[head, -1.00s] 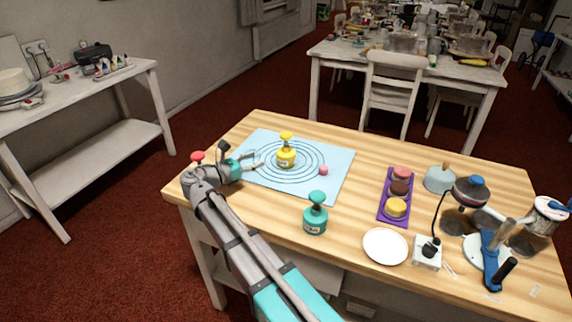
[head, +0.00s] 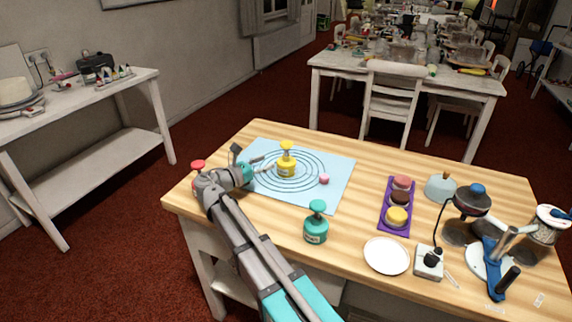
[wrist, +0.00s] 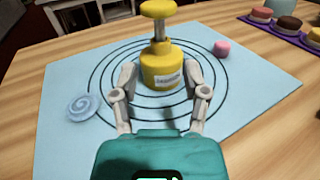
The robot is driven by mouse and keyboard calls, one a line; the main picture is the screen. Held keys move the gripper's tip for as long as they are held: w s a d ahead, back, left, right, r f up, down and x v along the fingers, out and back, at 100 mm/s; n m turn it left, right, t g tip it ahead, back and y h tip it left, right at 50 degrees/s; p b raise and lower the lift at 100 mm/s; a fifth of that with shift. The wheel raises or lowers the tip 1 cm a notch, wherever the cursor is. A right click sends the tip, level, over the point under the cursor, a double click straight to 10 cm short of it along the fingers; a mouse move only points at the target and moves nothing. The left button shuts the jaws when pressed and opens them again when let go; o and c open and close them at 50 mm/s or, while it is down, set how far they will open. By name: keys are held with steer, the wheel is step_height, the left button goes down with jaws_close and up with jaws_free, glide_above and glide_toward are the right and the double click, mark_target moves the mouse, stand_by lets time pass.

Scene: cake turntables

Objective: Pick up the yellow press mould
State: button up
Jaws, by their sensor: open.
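The yellow press mould (head: 286,163) stands upright on the blue mat (head: 328,198) with dark rings, near the rings' middle. In the wrist view the yellow press mould (wrist: 163,66) shows its plunger knob on top and a pale label on its body. My gripper (head: 268,163) is at the mould's left side in the head view. In the wrist view my gripper (wrist: 165,78) is open, with one finger on each side of the mould's lower body. I cannot tell whether either finger touches it.
A small pink piece (head: 324,179) lies on the mat right of the mould. A blue swirled disc (wrist: 82,107) lies on the mat at left. A teal press mould (head: 316,230) stands nearer the front edge. A purple tray (head: 385,219) of round cakes and a white plate (head: 386,256) are further right.

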mark_target(285, 154)
steer(key=shift+x, duration=1.85)
steer(key=shift+x, duration=2.6)
steer(key=shift+f, duration=0.1)
jaws_close()
